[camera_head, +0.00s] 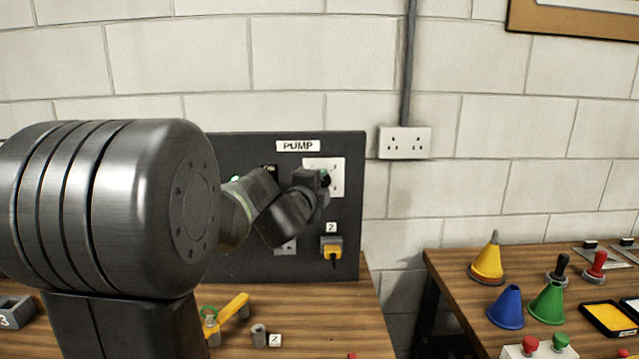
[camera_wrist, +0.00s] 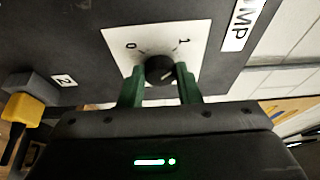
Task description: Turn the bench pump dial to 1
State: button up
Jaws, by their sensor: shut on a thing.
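The pump dial is a round black knob (camera_wrist: 159,70) on a white plate (camera_wrist: 190,38) marked 0 and 1. In the wrist view, the two green fingers of my gripper (camera_wrist: 159,84) stand on either side of the knob and are shut on it. A short pale mark shows on the knob, but I cannot tell clearly which number it points to. In the head view, my gripper (camera_head: 324,180) is at the white plate (camera_head: 338,170) under the PUMP label (camera_head: 298,146) and hides much of the dial.
The dark panel (camera_head: 345,215) also carries a yellow plug (camera_head: 331,247) below a label 2. A yellow-handled tool (camera_head: 233,308) lies on the bench below. A second bench on the right holds yellow, blue (camera_head: 506,307) and green cones. A double wall socket (camera_head: 404,142) is right of the panel.

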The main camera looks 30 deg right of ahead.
jog(key=o, duration=1)
jog(key=v, duration=1.3)
jog(key=shift+s+a, duration=0.2)
jog(key=shift+a, duration=0.1)
jog(key=x, duration=1.4)
